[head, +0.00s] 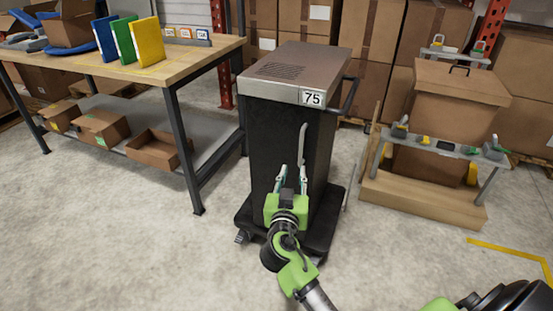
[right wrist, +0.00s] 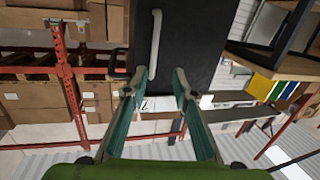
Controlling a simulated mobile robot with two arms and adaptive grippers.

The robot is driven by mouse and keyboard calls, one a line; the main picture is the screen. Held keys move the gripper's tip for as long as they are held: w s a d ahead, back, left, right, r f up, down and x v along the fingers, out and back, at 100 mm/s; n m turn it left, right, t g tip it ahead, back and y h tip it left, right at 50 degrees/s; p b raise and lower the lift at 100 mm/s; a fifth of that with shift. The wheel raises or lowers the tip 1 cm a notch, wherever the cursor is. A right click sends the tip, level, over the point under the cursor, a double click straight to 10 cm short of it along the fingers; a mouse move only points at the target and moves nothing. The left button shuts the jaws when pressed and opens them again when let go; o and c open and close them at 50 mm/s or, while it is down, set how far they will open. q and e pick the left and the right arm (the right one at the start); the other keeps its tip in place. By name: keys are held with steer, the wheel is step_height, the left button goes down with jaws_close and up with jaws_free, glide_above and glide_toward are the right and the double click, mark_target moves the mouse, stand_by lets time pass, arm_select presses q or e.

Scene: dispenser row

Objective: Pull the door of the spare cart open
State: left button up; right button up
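The cart (head: 265,140) is dark with a grey metal top and a "75" label, and stands upright on a wheeled black base. Its dark front door looks closed against the body; it also shows in the right wrist view (right wrist: 200,40). A pale vertical handle (head: 303,140) is on the door, and it shows in the right wrist view (right wrist: 155,42). My right gripper (head: 291,172) is open and empty in front of the door, around the handle's lower end in the picture. In the right wrist view its fingertips (right wrist: 162,80) are apart, with the handle's end near the left one. Contact cannot be told. My left gripper is out of view.
A wooden-topped workbench (head: 190,62) with coloured binders stands left of the cart. A black push bar (head: 350,95) sticks out on the cart's right. A wooden stand (head: 420,200) holding a large carton is further right. The floor (head: 120,240) in front is clear.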

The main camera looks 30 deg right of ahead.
mark_target(301, 141)
steer(key=shift+m+h, duration=0.4)
steer(key=shift+m, duration=0.1)
steer(key=r+x, duration=0.1)
steer(key=x, duration=0.3)
steer(key=r+x, duration=0.1)
steer(key=x, duration=0.4)
steer(key=r+x, duration=0.1)
steer(key=x, duration=0.3)
steer(key=shift+d, duration=0.5)
jaws_close()
